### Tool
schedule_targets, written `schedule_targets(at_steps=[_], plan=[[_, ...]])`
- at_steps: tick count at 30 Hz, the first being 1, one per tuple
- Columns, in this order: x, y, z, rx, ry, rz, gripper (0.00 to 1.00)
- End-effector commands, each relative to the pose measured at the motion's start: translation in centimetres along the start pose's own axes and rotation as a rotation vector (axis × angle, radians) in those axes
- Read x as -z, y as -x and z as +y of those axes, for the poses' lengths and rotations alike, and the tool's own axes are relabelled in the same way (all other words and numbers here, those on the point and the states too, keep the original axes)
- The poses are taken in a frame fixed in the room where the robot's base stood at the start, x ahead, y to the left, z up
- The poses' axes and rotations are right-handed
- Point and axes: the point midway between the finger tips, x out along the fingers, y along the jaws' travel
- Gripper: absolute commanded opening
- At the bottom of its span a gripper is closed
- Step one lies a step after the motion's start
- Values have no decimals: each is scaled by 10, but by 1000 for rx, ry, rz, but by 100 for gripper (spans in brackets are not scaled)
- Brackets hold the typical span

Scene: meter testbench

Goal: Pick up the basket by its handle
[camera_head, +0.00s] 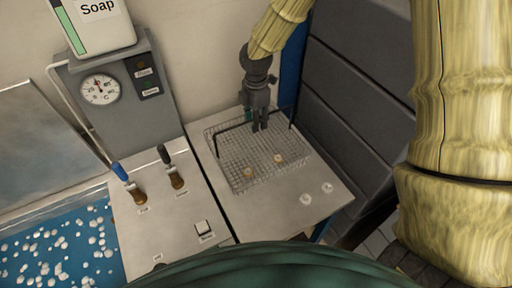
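A wire-mesh basket (238,172) stands on the light metal worktop right of centre. Its thin black handle (233,126) spans the basket toward the back, and its middle is hidden behind my gripper. My gripper (260,128) points down over the back half of the basket, at the handle. Its two dark fingers show close together with a narrow gap. I cannot tell whether the handle is between them. Two small tan pieces (278,158) lie inside the basket.
Two pale round pieces (306,199) sit on the worktop at front right. A grey panelled wall (350,90) bounds the right. On the left are a control panel with a gauge (100,89), two levers (138,190), a soap dispenser (97,20) and a blue basin with white bits (60,245).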

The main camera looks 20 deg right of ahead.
Motion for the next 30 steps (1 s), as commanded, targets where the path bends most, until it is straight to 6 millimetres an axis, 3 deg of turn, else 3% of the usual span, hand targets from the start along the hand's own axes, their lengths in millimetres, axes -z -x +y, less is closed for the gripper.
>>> schedule_targets(at_steps=[1, 5, 6, 22, 30], plan=[[0, 0, 0, 0, 0, 0, 25], [0, 0, 0, 0, 0, 0, 1], [0, 0, 0, 1, 0, 0, 0], [0, 2, 0, -1, 0, 0, 0], [0, 15, 1, -2, 0, 0, 0]])
